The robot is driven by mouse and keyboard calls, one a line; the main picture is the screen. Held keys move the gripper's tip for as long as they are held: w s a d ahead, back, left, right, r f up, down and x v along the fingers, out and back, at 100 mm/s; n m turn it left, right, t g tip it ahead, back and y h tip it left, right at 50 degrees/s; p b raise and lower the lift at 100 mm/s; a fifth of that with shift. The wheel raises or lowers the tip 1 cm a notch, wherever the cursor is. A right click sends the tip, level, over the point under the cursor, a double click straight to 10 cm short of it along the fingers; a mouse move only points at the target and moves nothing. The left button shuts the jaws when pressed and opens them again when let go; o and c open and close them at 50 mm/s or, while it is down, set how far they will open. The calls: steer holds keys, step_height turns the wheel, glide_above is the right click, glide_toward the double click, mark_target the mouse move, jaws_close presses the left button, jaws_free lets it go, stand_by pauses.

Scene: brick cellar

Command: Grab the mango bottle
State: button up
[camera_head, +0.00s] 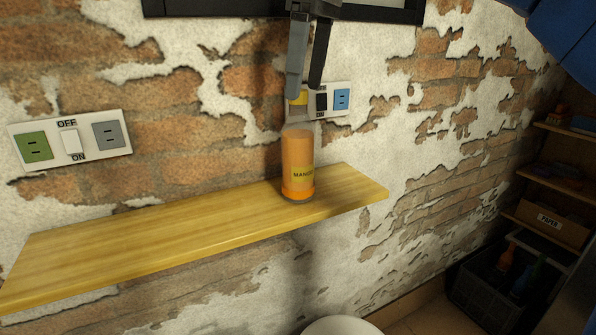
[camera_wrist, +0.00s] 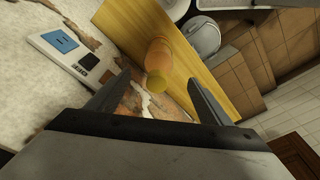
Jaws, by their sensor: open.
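The mango bottle (camera_head: 297,160) is orange with a yellow label reading "MANGO". It stands upright on a wooden shelf (camera_head: 120,242), toward the shelf's right end. My gripper (camera_head: 304,92) hangs above the bottle in the head view, open and empty, with its fingers pointing down. In the wrist view the bottle (camera_wrist: 158,62) lies beyond the open fingers (camera_wrist: 160,95), between them and apart from both.
A switch panel with sockets (camera_head: 70,140) is on the brick wall at left. Another panel (camera_head: 341,98) is behind my gripper. Shelving with a box (camera_head: 548,221) and a dark crate (camera_head: 490,285) holding bottles stand at right. The shelf's left part is bare.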

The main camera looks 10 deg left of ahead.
mark_target(298, 137)
steer(key=f, duration=0.4)
steer(key=a+f, duration=0.1)
steer(key=f, duration=0.6)
steer(key=shift+w+a+f, duration=0.25)
steer(key=shift+w+f, duration=0.1)
steer(key=shift+f, duration=0.05)
jaws_close()
